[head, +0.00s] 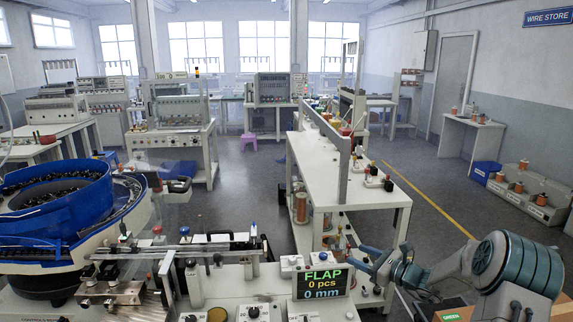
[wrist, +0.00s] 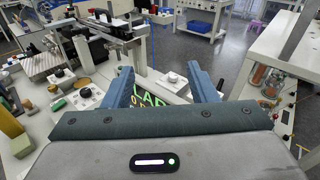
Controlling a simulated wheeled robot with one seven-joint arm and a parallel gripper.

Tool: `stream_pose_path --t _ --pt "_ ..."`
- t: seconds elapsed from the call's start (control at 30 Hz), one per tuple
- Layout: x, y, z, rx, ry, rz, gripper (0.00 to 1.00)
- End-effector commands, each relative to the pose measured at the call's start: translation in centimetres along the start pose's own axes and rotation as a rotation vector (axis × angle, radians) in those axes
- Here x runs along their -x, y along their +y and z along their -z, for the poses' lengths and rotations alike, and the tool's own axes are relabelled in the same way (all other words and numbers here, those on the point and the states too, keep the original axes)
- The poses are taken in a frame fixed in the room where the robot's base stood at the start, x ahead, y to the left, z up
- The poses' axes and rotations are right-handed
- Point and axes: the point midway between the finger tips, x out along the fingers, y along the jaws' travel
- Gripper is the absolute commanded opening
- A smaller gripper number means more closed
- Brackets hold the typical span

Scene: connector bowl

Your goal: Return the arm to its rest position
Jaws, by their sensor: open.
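My gripper (head: 374,262) is at the lower right of the head view, just right of the display reading "FLAP 0 pcs 0 mm" (head: 322,282). My arm reaches in from the right edge. In the wrist view my gripper's two blue fingers (wrist: 164,84) stand wide apart with nothing between them. Behind the fingers, the display (wrist: 150,92) is partly hidden. I cannot tell the exact gap between the gripper and the display's edge.
A blue bowl feeder (head: 50,205) fills the left. A rail mechanism (head: 180,248) runs beside it. Control knobs (head: 254,312) sit at the front. A white bench (head: 345,190) with spools stands behind my gripper. Open floor (head: 430,190) lies right of the bench.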

Motion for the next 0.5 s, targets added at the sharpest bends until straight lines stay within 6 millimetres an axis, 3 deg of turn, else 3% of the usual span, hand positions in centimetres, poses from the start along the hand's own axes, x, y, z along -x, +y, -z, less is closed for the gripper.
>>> stream_pose_path --t 0.27,0.37,0.5 --pt "-1.1 5.5 -0.8 0.17 0.103 -0.166 0.52" --pt "-1.2 8.2 -1.1 0.257 0.153 -0.247 0.52" --pt "-0.8 13.3 -1.2 0.436 0.246 -0.406 0.52"
